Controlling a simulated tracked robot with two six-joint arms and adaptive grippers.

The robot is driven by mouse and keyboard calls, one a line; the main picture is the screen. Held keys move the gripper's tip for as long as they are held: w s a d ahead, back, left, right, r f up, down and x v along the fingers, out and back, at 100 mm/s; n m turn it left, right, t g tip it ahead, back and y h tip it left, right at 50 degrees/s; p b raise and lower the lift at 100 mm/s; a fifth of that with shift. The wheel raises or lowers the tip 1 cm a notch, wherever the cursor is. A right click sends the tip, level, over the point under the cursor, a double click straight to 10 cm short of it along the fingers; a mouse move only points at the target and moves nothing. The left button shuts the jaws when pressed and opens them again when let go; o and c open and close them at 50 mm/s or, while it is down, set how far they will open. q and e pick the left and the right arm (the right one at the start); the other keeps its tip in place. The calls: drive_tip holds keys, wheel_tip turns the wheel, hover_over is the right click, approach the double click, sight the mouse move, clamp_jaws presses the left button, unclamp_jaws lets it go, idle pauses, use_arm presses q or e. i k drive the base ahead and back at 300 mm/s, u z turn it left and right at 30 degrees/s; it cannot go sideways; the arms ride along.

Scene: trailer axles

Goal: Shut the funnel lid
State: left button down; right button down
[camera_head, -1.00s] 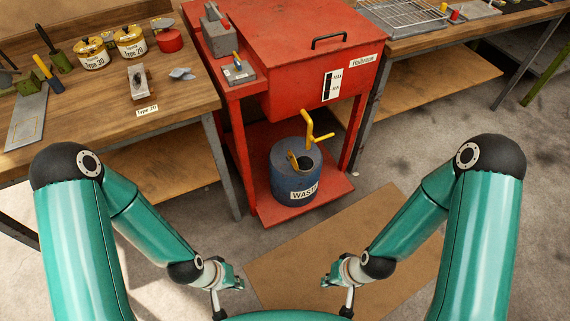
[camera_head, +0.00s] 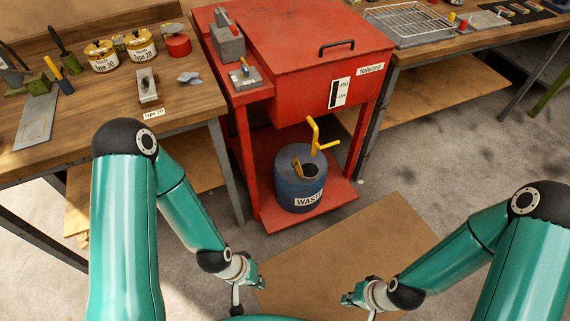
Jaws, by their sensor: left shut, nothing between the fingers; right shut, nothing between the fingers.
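A blue waste drum (camera_head: 300,197) stands on the lower shelf of the red cabinet. Its top has a dark round funnel opening (camera_head: 310,171). A yellow piece (camera_head: 297,168), apparently the funnel lid, stands raised at the left of the opening, so the opening looks uncovered. A yellow crank-shaped handle (camera_head: 316,138) hangs just above the drum. My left gripper (camera_head: 259,281) is shut and empty, low in front of the drum. My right gripper (camera_head: 347,299) is shut and empty, lower and to the right. Both are apart from the drum.
The red cabinet (camera_head: 300,45) has legs on both sides of the drum. A wooden workbench (camera_head: 190,110) with pots and tools stands left; another bench with a wire rack (camera_head: 410,25) stands right. A brown floor mat (camera_head: 380,235) lies clear in front.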

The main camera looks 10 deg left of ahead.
sight(296, 163)
drive_tip(key=z, duration=0.05)
drive_tip(key=i, duration=1)
drive_tip(key=u, duration=0.05)
